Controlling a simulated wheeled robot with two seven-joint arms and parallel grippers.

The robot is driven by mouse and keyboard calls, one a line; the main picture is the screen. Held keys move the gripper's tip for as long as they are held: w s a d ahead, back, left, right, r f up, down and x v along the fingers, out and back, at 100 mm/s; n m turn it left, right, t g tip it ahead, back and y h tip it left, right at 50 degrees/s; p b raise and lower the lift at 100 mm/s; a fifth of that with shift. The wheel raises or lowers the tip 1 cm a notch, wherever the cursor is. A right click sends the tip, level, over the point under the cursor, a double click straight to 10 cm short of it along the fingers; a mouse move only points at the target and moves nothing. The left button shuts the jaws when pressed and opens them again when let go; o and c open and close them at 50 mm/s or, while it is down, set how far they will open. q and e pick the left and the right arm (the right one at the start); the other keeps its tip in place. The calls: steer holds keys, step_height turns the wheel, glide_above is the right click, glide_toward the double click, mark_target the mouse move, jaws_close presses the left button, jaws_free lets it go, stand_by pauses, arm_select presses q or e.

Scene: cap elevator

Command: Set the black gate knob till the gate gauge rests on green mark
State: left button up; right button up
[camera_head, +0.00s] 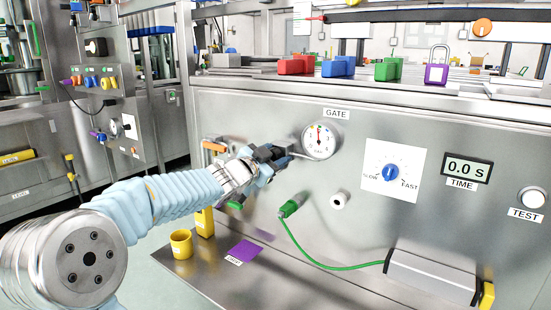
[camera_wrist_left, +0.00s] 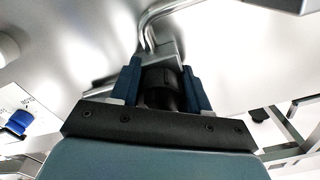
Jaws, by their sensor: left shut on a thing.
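My left gripper (camera_head: 270,163) is at the front of the steel panel, just left of the gate gauge (camera_head: 319,141). In the left wrist view my left gripper (camera_wrist_left: 160,85) has its two blue fingers closed on either side of the black gate knob (camera_wrist_left: 162,92). The knob sits in front of a bent metal pipe (camera_wrist_left: 150,30). In the head view the gripper mostly hides the knob. The gauge is round and white under a GATE label (camera_head: 337,114). Its red needle points about straight up; its coloured marks are too small to read surely. My right gripper is not in view.
To the right are a blue SLOW/FAST knob (camera_head: 390,173), a time display (camera_head: 466,168) and a TEST button (camera_head: 532,197). A green plug (camera_head: 290,208) with a green cable hangs below the gauge. A yellow cup (camera_head: 181,244) stands on the lower ledge.

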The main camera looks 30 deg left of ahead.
arm_select(q)
steer(key=shift+m, duration=1)
steer(key=o, duration=1)
steer(key=shift+s+a+p, duration=0.2)
steer(key=shift+s, duration=2.1)
steer(key=shift+s+a+p, duration=0.15)
steer(key=shift+s+p, duration=0.05)
steer(key=shift+s, duration=2.1)
steer(key=shift+s+a+p, duration=0.2)
steer(key=shift+s, duration=2.1)
